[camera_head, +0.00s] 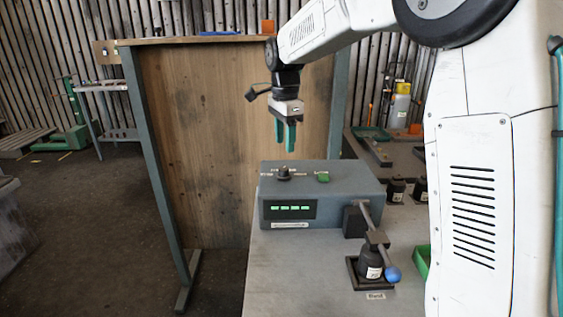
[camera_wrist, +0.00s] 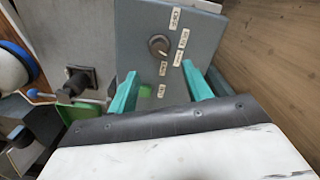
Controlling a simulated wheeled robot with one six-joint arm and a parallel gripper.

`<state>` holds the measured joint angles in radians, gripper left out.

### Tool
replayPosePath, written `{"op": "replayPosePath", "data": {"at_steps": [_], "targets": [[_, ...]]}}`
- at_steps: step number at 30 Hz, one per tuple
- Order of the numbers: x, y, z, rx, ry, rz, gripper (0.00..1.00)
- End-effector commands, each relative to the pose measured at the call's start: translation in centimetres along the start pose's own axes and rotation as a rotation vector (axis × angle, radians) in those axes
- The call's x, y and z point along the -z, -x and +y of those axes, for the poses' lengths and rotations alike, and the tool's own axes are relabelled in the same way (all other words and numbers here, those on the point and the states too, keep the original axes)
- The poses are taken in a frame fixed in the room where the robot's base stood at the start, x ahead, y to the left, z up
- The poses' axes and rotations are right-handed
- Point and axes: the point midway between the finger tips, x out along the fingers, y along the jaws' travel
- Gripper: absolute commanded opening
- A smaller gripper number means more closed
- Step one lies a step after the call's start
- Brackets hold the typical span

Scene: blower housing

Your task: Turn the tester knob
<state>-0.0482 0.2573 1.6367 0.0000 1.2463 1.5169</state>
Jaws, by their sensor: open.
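The tester (camera_head: 335,197) is a grey box on the bench with a lit green display on its front. Its black knob (camera_head: 283,173) stands on the top face near the left. In the wrist view the round knob (camera_wrist: 158,45) sits among white labels, beyond the fingertips. A green button (camera_head: 323,177) lies right of the knob. My gripper (camera_head: 285,148) points down above the tester top, close over the knob but apart from it. In the wrist view its two teal fingers (camera_wrist: 160,78) are spread, with nothing held between them.
A lever with a blue ball (camera_head: 392,274) and a black-based fixture (camera_head: 370,264) stand at the tester's right front. Several dark fixtures (camera_head: 396,189) and a green tray (camera_head: 422,262) lie further right. A wooden panel (camera_head: 215,140) rises behind. The bench front (camera_head: 300,280) is clear.

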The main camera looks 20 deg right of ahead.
Motion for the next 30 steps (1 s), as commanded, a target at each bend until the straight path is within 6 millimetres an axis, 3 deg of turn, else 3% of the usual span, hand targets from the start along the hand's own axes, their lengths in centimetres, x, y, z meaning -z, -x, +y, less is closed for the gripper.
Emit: {"op": "replayPosePath", "data": {"at_steps": [5, 18, 28, 29, 30], "targets": [[-0.2, -1.2, 0.0, -0.004, -0.023, 0.000, 0.50], [0.0, -7.3, 0.1, -0.003, -0.023, 0.000, 0.50], [0.1, -7.9, 0.1, -0.002, -0.024, 0.000, 0.50], [0.1, -7.9, 0.1, -0.002, -0.024, 0.000, 0.47], [0.1, -7.9, 0.1, -0.002, -0.024, 0.000, 0.36]]}}
